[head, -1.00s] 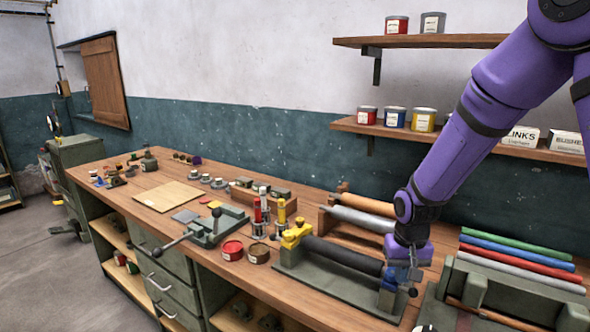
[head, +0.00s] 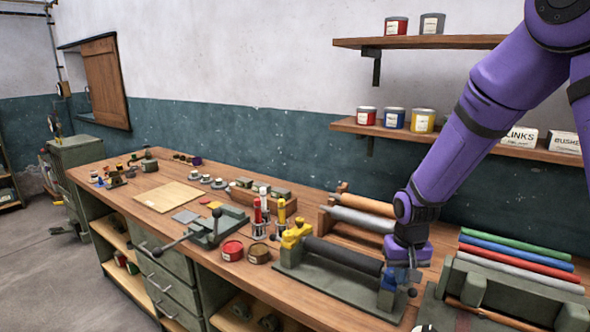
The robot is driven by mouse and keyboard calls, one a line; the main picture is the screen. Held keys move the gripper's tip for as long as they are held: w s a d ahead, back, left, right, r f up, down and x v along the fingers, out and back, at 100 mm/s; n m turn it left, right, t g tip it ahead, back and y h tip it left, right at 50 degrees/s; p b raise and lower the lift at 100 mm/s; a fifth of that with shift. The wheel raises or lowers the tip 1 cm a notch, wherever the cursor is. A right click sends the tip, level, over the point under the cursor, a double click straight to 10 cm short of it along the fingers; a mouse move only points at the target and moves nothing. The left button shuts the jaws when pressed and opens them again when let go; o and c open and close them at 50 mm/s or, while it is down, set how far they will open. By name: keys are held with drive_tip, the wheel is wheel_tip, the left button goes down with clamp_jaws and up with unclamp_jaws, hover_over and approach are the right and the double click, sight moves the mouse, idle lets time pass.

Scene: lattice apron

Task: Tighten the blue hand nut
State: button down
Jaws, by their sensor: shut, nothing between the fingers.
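The blue hand nut (head: 389,280) is at the right end of a grey-green roller fixture (head: 304,272) on the bench. The fixture carries a dark roller (head: 343,256), with a yellow part (head: 297,234) at its left end. My gripper (head: 400,280) is shut and empty, pointing down right beside the blue nut. The gripper body partly covers that end of the fixture, and I cannot tell whether the fingertips touch the nut. A dark ball knob (head: 412,292) shows just right of the fingers.
Coloured rolls (head: 520,261) lie to the right behind another green fixture (head: 480,289). Brown and grey rollers (head: 362,219) rest on a wooden stand behind. Red and brown open tins (head: 232,250) and a clamp (head: 215,228) stand to the left. A wooden shelf (head: 475,140) hangs above.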

drive_tip(key=shift+s+a+f, duration=0.4)
drive_tip(key=shift+a+f, duration=0.05)
drive_tip(key=shift+w+a, duration=0.1)
drive_tip(key=shift+a, duration=0.85)
drive_tip(key=shift+s+a, duration=0.15)
drive_tip(key=shift+s, duration=0.1)
wheel_tip(320, 180, up, 6)
drive_tip(key=shift+w, duration=0.3)
idle(0.5)
